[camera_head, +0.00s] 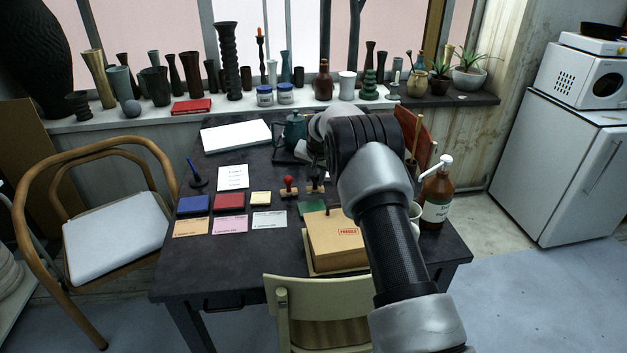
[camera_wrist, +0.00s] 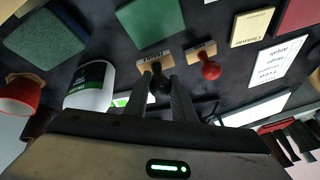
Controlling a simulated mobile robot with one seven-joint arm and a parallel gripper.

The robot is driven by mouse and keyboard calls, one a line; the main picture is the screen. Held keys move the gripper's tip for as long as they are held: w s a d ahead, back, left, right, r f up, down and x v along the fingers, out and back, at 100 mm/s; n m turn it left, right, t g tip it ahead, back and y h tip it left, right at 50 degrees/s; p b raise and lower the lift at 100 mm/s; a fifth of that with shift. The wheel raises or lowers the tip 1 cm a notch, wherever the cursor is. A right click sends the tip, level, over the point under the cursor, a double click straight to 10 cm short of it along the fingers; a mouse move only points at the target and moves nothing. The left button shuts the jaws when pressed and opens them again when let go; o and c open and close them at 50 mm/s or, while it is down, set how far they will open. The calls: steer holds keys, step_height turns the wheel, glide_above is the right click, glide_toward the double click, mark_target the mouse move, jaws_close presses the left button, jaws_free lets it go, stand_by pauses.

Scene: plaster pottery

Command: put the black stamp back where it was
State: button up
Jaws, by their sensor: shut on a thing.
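The black stamp has a dark round handle (camera_wrist: 159,84) and a wooden base (camera_wrist: 155,58). In the head view the stamp (camera_head: 315,187) is beside the red stamp, on its right, at the middle of the dark table. My gripper (camera_wrist: 167,87) is shut on its handle, one finger on either side; in the head view my arm hides most of the gripper. The base is at or close to the tabletop; I cannot tell whether it touches. The red stamp (camera_head: 289,187) stands free on its wooden base; it also shows in the wrist view (camera_wrist: 208,66).
A green pad (camera_head: 313,207) lies just in front of the stamps, with a cardboard box (camera_head: 335,240) nearer the front edge. Blue (camera_head: 194,204) and red (camera_head: 230,201) pads lie to the left.

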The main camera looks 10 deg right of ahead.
steer(key=shift+f, duration=0.7)
steer(key=shift+w+d+f, duration=0.1)
steer(key=shift+w, duration=1.95)
steer(key=shift+f, duration=0.45)
steer(key=shift+f+b, duration=0.1)
steer(key=shift+b, duration=0.2)
steer(key=shift+f, duration=0.15)
steer(key=o, duration=0.8)
steer(key=shift+o, duration=0.2)
